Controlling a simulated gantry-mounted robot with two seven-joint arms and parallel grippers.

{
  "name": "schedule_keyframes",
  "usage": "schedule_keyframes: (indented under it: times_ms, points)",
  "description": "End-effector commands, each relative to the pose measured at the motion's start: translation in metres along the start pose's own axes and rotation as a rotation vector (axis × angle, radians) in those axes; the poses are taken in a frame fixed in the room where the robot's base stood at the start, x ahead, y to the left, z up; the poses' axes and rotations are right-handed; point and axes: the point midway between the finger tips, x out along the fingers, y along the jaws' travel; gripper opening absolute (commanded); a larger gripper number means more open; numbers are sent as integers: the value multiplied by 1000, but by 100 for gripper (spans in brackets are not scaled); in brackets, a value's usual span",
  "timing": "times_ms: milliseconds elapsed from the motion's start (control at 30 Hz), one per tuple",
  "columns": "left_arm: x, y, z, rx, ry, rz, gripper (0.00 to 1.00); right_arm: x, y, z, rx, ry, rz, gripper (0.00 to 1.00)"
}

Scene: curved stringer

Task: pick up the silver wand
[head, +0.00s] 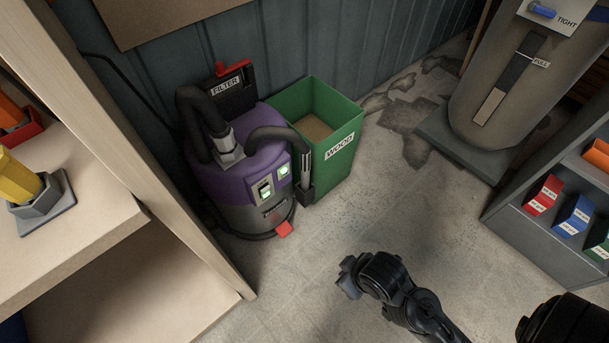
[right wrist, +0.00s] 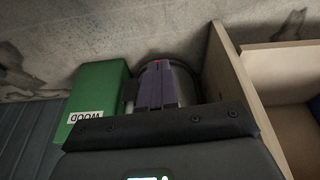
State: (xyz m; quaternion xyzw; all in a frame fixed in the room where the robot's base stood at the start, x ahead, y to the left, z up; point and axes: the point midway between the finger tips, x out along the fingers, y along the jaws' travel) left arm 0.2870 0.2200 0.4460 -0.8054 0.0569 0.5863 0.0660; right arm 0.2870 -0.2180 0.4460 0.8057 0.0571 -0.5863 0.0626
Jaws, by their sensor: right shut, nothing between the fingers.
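The silver wand (head: 305,168) hangs at the end of the black hose of the purple shop vacuum (head: 236,178), upright at its right side. Its lower end sits in a dark holder beside the green bin. My right gripper (head: 348,278) is shut and empty, above the floor to the lower right of the wand and apart from it. My left gripper is not in view.
The green WOOD bin (head: 334,160) stands right of the vacuum, against the wall. A wooden shelf unit (head: 160,230) is close on the left. A grey cabinet (head: 520,212) with coloured boxes and a large tank (head: 505,90) are on the right. The floor between is clear.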

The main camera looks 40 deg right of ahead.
Motion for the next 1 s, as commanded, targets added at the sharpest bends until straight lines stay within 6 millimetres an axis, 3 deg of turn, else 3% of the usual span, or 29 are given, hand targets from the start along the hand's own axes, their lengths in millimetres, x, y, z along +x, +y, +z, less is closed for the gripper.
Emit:
schedule_keyframes:
  times_ms: [267, 667, 1000]
  points:
    - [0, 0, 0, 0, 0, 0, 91, 0, 0, 0, 0, 0, 0, 3]
    - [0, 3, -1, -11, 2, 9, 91, 0, 0, 0, 0, 0, 0, 64]
    - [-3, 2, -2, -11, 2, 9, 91, -4, 0, -2, 2, 3, 0, 66]
